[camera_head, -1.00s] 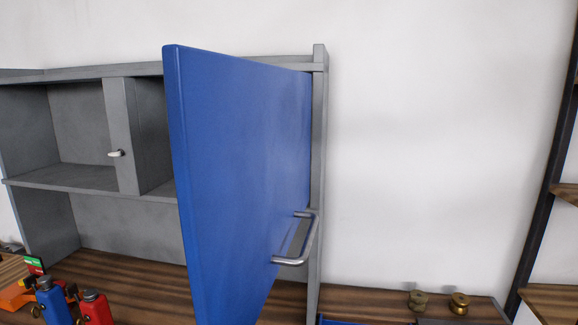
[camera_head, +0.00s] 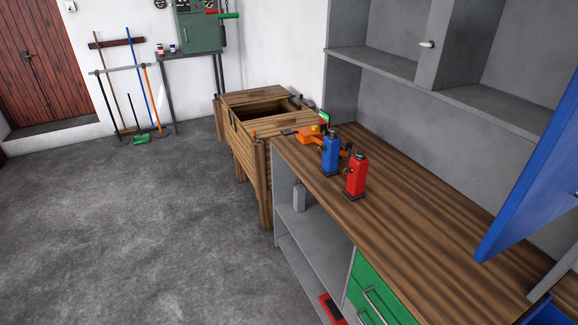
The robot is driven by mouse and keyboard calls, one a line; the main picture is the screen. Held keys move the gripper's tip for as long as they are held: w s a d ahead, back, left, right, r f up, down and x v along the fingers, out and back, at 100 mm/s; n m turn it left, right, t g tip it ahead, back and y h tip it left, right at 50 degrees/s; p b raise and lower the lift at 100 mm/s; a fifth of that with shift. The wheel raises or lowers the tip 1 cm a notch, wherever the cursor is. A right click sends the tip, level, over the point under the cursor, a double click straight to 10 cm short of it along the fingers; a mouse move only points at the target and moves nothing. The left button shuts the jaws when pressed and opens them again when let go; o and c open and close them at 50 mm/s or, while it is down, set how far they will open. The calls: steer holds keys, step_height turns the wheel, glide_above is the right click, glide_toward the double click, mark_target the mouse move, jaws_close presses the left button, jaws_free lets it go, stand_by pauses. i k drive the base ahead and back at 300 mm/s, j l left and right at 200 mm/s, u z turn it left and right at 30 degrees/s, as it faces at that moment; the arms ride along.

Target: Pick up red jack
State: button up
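The red jack (camera_head: 356,175) stands upright on the wooden top of the workbench (camera_head: 420,215), near its left end and front edge. It has a dark top and a dark base. A blue jack (camera_head: 330,152) of similar shape stands just behind it to the left. An orange tool (camera_head: 309,134) lies beyond the blue jack at the bench's far end. My gripper is not in view.
A blue cabinet door (camera_head: 535,175) stands open over the bench at right. Grey shelving (camera_head: 385,62) rises behind. A wooden crate (camera_head: 250,143) stands past the bench's left end. The bench has a green drawer (camera_head: 375,290). Grey floor (camera_head: 130,220) is clear at left.

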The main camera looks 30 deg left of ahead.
mark_target(356, 182)
steer(key=u, duration=0.75)
steer(key=i+j+z, duration=0.2)
steer(key=i+z, duration=0.25)
steer(key=i+j+z, duration=0.3)
steer(key=z, duration=0.15)
steer(key=i+j+z, duration=0.3)
steer(key=z, duration=0.15)
steer(key=i+j+z, duration=0.2)
steer(key=j+z, duration=0.25)
steer(key=j, duration=0.15)
